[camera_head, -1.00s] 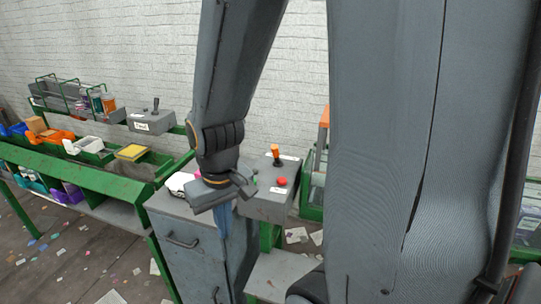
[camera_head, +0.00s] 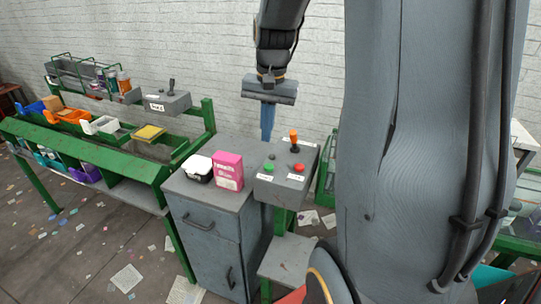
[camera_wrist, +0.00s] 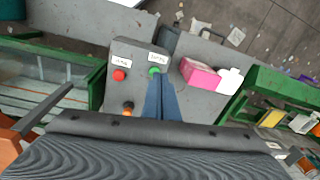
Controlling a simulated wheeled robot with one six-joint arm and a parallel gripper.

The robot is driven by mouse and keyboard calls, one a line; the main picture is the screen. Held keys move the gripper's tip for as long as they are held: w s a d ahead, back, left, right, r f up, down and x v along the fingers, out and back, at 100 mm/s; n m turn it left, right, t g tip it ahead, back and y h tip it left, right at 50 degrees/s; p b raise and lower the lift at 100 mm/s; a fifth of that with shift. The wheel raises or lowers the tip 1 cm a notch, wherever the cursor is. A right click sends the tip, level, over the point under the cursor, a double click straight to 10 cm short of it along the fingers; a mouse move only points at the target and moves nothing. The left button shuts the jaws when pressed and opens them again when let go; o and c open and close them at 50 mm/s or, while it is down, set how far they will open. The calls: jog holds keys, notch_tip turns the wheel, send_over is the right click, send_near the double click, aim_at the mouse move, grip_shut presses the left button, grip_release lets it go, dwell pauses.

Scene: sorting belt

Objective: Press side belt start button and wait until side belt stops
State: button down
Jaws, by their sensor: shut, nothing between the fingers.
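I cannot identify the side belt for certain.
A grey cabinet (camera_head: 205,222) beside the box bears a pink box (camera_head: 229,171) and a black-and-white container (camera_head: 199,168). A green rack (camera_head: 95,166) with coloured bins stands left. Another control box (camera_head: 165,103) with a lever is behind it. Papers litter the floor.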

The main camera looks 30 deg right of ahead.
aim_at(270, 166)
jog(key=shift+m, duration=0.9)
jog(key=d, duration=0.1)
jog(key=w+d+r, duration=0.1)
jog(key=d+r, duration=0.1)
jog(key=shift+w+d+r, duration=0.15)
jog(key=shift+w+d, duration=0.1)
jog(key=shift+d, duration=0.05)
jog(key=f+p, duration=0.1)
jog(key=f, duration=0.3)
jog(key=f+p, duration=0.2)
jog(key=f, duration=0.3)
jog(key=w+f+p, duration=0.1)
jog(key=f, duration=0.4)
jog(key=shift+w+a, duration=0.1)
jog(key=shift+a, duration=0.3)
